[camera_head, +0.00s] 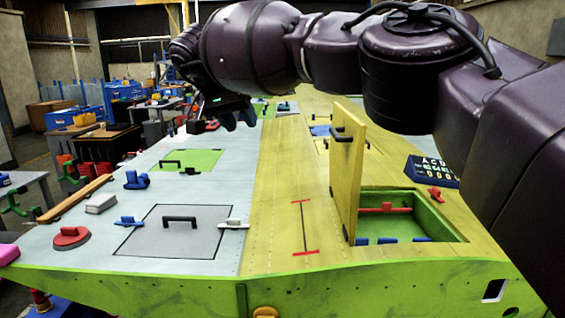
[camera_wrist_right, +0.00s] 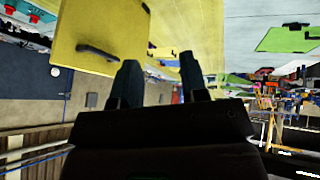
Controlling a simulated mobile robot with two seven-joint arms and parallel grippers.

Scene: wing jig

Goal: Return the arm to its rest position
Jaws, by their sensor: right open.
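My right arm reaches in from the right across the top of the head view, above the wing. My right gripper (camera_head: 227,116) is at its end, over the far part of the wing's grey-white left half. In the right wrist view the two dark fingers of the gripper (camera_wrist_right: 158,80) stand apart with nothing between them. The wing jig (camera_head: 280,160) lies below, with its yellow-green right half and green front edge. A yellow hatch door (camera_head: 346,172) stands upright and open beside a green compartment (camera_head: 440,222). My left gripper is not in view.
A grey panel with a dark handle (camera_head: 180,235), a red disc (camera_head: 71,238), a blue clamp (camera_head: 137,180) and a green panel (camera_head: 200,160) sit on the wing's left half. A red bar (camera_head: 385,208) spans the compartment. Workbenches and blue crates (camera_head: 75,117) stand at the left.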

